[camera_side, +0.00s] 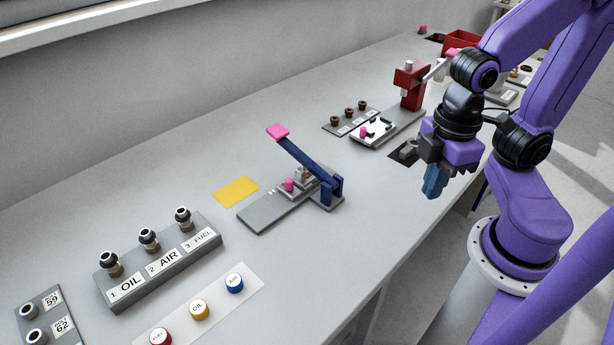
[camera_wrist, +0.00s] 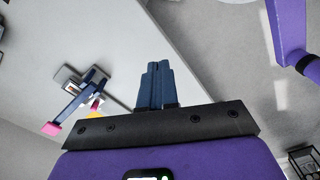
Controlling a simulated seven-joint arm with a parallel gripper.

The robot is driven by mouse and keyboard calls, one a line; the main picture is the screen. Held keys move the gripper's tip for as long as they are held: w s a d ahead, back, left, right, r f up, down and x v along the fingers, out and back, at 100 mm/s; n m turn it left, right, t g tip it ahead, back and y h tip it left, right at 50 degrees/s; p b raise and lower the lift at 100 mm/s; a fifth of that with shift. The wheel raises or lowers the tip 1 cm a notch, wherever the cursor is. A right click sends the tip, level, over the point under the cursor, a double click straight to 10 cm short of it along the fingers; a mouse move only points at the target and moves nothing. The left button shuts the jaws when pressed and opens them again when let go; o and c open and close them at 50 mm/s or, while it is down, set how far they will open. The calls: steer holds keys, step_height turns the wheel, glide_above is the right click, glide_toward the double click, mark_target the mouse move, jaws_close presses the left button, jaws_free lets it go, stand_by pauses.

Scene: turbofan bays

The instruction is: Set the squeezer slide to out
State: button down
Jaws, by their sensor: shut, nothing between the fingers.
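A device with a raised dark blue lever (camera_side: 305,158) and a pink lever end (camera_side: 278,131) stands mid-bench; it looks like the squeezer, though no label shows. A small pink knob (camera_side: 289,185) sits on its grey base plate (camera_side: 262,212), near the foot of the lever. The plate's left part is bare. The lever also shows in the wrist view (camera_wrist: 75,103), at left. My gripper (camera_side: 435,187) is shut and empty, hanging near the bench's front edge, right of this device and apart from it. Its blue fingers (camera_wrist: 157,70) are together in the wrist view.
A red press (camera_side: 411,85) with a white fixture and another pink knob (camera_side: 363,132) stands behind. A yellow square (camera_side: 236,191) lies left of the lever device. A labelled OIL, AIR, FUEL block (camera_side: 160,265) and coloured buttons (camera_side: 200,310) are front left. Clear bench lies between device and gripper.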

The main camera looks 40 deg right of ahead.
steer(key=c, duration=1.5)
jaws_free()
steer(key=shift+o, duration=1)
steer(key=shift+w+a, duration=0.15)
steer(key=shift+w, duration=0.05)
step_height(320, 180, up, 3)
steer(key=m, duration=0.4)
glide_above(288, 180)
step_height(288, 180, down, 18)
steer(key=shift+r, duration=0.25)
jaws_close()
